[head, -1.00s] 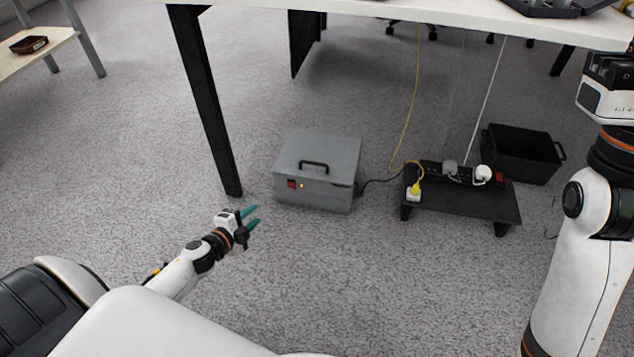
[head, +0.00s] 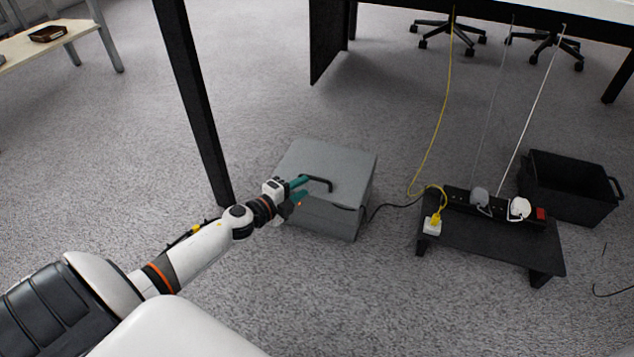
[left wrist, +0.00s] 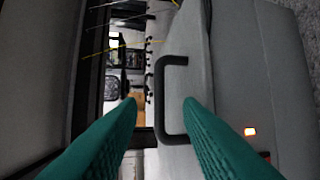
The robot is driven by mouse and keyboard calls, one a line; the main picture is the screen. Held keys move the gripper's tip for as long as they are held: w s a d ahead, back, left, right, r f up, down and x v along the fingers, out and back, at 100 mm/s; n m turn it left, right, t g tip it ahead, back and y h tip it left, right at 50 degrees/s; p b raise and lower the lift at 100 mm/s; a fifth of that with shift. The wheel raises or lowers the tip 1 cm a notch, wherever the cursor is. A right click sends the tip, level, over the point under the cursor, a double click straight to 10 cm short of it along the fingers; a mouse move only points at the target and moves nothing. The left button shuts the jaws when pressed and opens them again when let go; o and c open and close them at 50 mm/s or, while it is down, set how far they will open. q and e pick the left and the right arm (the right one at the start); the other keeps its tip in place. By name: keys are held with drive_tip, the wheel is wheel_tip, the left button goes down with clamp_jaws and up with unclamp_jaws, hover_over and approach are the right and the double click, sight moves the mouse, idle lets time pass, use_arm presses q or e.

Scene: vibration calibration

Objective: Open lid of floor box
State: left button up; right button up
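The grey floor box (head: 335,215) stands on the carpet with its lid (head: 345,160) shut. A black U-shaped handle (head: 318,181) is on the lid; in the left wrist view the handle (left wrist: 160,95) is upright in the picture. My left gripper (head: 304,188) is at the box's near left, close to the handle, and hides part of the front. Its teal fingers are apart. In the left wrist view the handle's bar shows between the fingertips (left wrist: 160,103); I cannot tell whether they touch it. My right gripper is out of view.
A black table leg (head: 195,110) stands just behind and left of the box. A low black stand (head: 490,243) with a power strip and plugs is to the right, with hanging cables. A black open crate (head: 570,190) is beyond. The carpet in front is clear.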

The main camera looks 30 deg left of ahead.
sight(316, 179)
use_arm(q)
drive_tip(key=b+x, duration=0.1)
drive_tip(key=x, duration=0.5)
drive_tip(key=shift+w+b, duration=0.25)
drive_tip(key=shift+b, duration=0.15)
clamp_jaws()
